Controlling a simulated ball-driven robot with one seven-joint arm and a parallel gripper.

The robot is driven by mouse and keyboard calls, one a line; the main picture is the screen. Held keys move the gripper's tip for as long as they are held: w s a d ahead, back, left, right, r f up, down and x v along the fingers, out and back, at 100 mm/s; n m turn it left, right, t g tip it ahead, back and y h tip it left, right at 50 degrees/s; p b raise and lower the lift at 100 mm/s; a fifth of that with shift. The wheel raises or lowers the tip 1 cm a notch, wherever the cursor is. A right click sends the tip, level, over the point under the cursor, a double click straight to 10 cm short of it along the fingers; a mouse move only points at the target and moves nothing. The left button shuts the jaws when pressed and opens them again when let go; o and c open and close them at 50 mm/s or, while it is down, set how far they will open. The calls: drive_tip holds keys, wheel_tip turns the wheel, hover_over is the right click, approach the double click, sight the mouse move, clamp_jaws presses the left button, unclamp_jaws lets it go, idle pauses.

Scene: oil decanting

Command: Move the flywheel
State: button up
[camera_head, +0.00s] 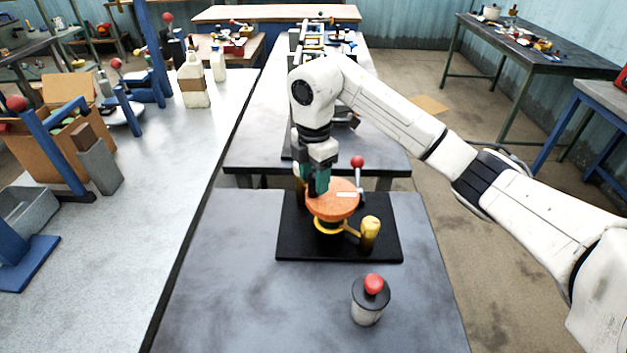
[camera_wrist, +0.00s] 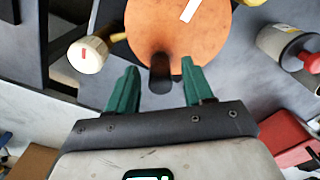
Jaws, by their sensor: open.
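The flywheel (camera_head: 328,207) is an orange disc with a short white stripe, mounted above a black base plate (camera_head: 380,249). In the wrist view the disc (camera_wrist: 185,25) fills the top middle. A dark upright handle (camera_wrist: 160,78) stands near the disc's edge closest to my gripper. My gripper (camera_wrist: 159,65) is open, its two green fingers apart on either side of the handle, with gaps showing on both sides. In the head view my gripper (camera_head: 318,190) is over the disc's far left part, and my gripper hides the handle's upper end there.
A yellow post (camera_head: 370,232) stands at the plate's front right, and a red-knobbed lever (camera_head: 358,163) rises behind the disc. A grey can with a red knob (camera_head: 369,301) stands in front. The table (camera_head: 235,290) is clear at front left. A long bench (camera_head: 185,150) runs along the left.

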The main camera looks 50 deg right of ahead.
drive_tip(key=shift+f, duration=1.1)
drive_tip(key=shift+c, duration=0.4)
clamp_jaws()
